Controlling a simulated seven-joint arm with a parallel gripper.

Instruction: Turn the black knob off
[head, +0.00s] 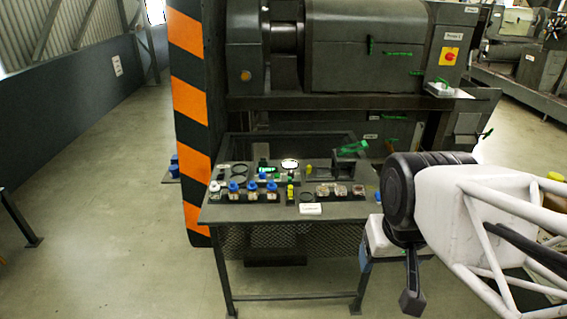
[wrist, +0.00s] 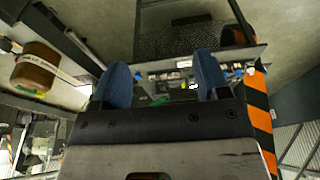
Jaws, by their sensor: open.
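I cannot make out a black knob for certain in either view. In the head view, a red rotary switch on a yellow plate (head: 450,56) is on the grey machine panel at the upper right, and its setting is too small to read. My gripper (wrist: 161,80) shows in the wrist view as two blue fingers standing wide apart, with nothing between them.
A dark table (head: 260,212) holds several blue-capped jars, small dishes and a white label. A grey machine (head: 365,50) stands behind it. An orange-and-black striped post (head: 188,90) rises at the table's left. Open floor (head: 110,200) lies further left.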

